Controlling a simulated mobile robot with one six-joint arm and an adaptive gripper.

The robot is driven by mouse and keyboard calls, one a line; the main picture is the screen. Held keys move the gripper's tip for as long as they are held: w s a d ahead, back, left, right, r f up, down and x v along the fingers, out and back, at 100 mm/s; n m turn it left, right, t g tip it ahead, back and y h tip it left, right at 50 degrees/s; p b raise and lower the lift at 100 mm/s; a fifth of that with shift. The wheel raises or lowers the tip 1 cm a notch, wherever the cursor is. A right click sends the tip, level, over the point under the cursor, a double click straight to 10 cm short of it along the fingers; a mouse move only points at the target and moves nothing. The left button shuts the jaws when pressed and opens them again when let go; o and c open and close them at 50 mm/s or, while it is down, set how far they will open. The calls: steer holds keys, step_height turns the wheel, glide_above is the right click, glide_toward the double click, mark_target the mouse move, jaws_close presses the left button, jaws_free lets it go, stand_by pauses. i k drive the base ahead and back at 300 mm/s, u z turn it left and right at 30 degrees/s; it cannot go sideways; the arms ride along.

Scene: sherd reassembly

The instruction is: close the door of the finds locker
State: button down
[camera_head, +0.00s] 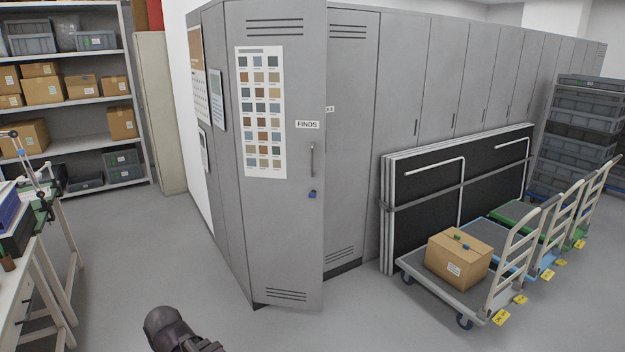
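The finds locker door (292,235) is a tall grey metal panel with vents, a "FINDS" label and a colour chart. It stands partly open. Its left edge is at the locker's corner, and its right edge stands out from the row toward me, covering part of the neighbouring locker. A vertical handle (312,160) is near its right edge, with a small blue padlock (312,194) below. The locker's inside is hidden behind the door. A dark part of my arm shows at the bottom, left of the door and apart from it. My gripper's fingers do not show.
More grey lockers (430,75) run back to the right. Folded tables (430,205) lean there, beside a platform trolley (470,295) carrying a cardboard box (458,260). A workbench (42,265) stands at the left. The floor before the door is clear.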

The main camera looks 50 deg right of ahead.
mark_target(276, 49)
steer(key=u, duration=0.05)
steer(key=k, duration=1.6)
steer(key=z, duration=1.1)
steer(key=i, duration=1.55)
